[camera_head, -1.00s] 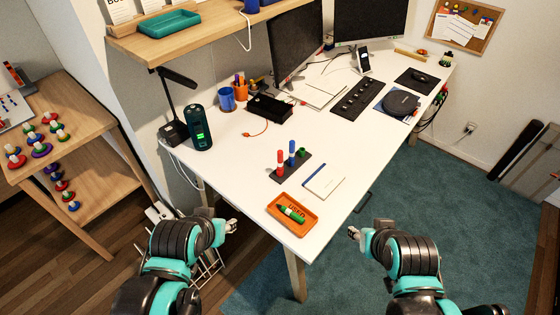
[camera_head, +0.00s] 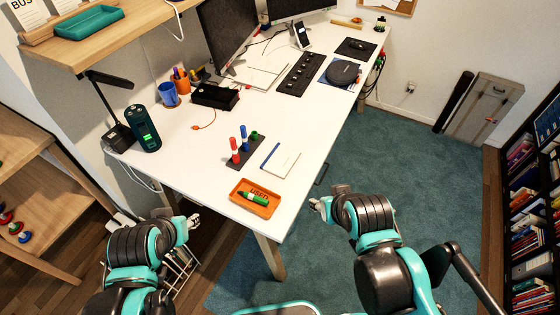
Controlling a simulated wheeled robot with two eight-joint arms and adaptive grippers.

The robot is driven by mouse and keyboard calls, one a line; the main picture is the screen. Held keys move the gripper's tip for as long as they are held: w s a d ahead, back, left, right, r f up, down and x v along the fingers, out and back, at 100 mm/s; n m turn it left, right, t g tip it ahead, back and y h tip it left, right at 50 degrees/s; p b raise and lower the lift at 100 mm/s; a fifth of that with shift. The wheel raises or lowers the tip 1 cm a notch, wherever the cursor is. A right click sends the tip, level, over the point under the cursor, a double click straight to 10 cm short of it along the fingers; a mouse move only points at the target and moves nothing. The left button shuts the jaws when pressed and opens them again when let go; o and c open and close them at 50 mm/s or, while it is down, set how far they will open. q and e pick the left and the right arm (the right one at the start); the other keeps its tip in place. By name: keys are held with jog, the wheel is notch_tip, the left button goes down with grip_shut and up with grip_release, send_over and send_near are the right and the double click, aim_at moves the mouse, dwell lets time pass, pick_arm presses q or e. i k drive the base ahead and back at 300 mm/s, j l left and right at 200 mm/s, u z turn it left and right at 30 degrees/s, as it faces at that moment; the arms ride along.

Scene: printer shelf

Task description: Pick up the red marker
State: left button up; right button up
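The red marker (camera_head: 234,150) stands upright in a dark marker holder (camera_head: 243,155) on the white desk (camera_head: 205,152). A blue marker (camera_head: 244,138) stands beside it in the same holder. My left gripper (camera_head: 192,220) is off the desk's front left edge, below and to the left of the marker. My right gripper (camera_head: 317,204) is off the desk's right edge, away from the marker. Both grippers are small in the view, and I cannot tell whether their fingers are open. I see nothing held in either one.
An orange tray (camera_head: 236,199) with a green marker (camera_head: 254,198) lies at the desk's near corner. A notebook (camera_head: 282,160) lies right of the holder. A dark green speaker-like cylinder (camera_head: 143,128), blue cup (camera_head: 167,93) and black box (camera_head: 215,96) stand farther left and back.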

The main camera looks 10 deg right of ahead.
aim_at(232, 140)
jog(key=z, duration=0.65)
jog(key=i+j+z, duration=0.1)
jog(key=j+z, duration=0.55)
jog(key=j, duration=0.2)
jog(key=j+z, duration=0.35)
jog(key=j, duration=0.3)
